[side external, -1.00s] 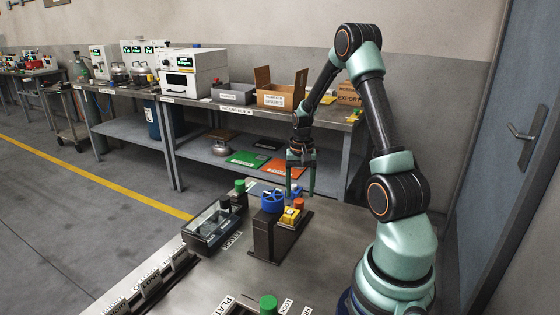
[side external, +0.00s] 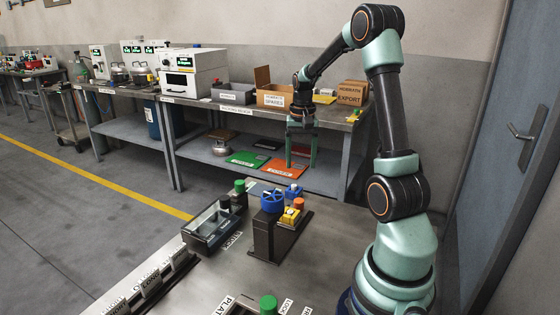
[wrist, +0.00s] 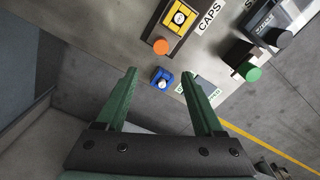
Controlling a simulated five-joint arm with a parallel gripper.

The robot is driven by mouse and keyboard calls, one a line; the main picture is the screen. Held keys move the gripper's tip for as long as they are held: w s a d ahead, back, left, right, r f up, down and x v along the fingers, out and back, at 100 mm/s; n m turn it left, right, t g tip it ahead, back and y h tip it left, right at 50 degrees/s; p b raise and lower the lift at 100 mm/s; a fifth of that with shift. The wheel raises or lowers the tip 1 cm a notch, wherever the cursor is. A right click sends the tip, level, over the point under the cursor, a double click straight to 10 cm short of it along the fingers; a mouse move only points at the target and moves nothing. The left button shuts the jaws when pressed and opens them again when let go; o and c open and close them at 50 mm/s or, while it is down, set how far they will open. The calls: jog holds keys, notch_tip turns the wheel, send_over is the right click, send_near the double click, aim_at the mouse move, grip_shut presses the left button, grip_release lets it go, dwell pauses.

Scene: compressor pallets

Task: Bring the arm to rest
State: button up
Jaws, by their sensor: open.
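My gripper (side external: 301,157) is open and empty, raised above the far end of the near table in the side external view. Its two green fingers point down and are well apart. The wrist view shows the same gripper (wrist: 160,95) with bare fingers. A small blue block with a pale round top (wrist: 162,79) stands on the table beyond the fingertips, apart from them. It also shows in the side external view (side external: 293,191), below my gripper.
A green knob (side external: 268,305) is at the front. The back bench (side external: 250,108) holds boxes.

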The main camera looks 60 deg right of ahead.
jog(key=w+a+r+n+t+h, duration=0.1)
jog(key=a+r+n, duration=0.2)
jog(key=a, duration=0.3)
jog(key=w+a+r+n+t, duration=0.1)
jog(key=w+a+r+n, duration=0.1)
jog(key=a+r, duration=0.35)
jog(key=s+a+n+t, duration=0.1)
jog(key=s+a+n, duration=0.1)
jog(key=a, duration=0.6)
jog(key=s+a+r+n+t+y, duration=0.1)
jog(key=s+a+n+t, duration=0.1)
jog(key=a+n, duration=0.3)
jog(key=a, duration=0.4)
jog(key=shift+s+a+r+n+t, duration=0.15)
jog(key=shift+s+a+n+t, duration=0.05)
jog(key=shift+s+n+t, duration=0.1)
